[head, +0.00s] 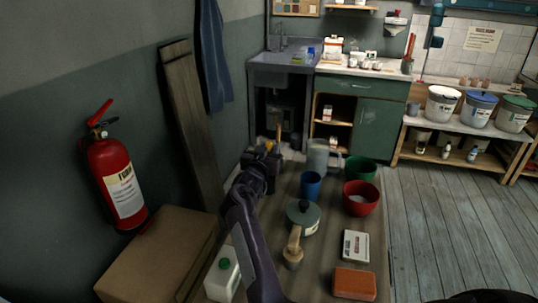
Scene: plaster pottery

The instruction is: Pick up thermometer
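I cannot tell whether either is the thermometer, or whether the fingers are shut on anything. No thermometer can be made out clearly elsewhere. My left gripper is not in view.
The table holds a clear pitcher (318,156), blue cup (310,186), green bowl (361,168), red bowl (360,203), grey-lidded pot (304,215), white box (356,246), brick (354,284) and green-capped bottle (222,278). A plank (190,120) leans left. Floor at right (440,220) is clear.

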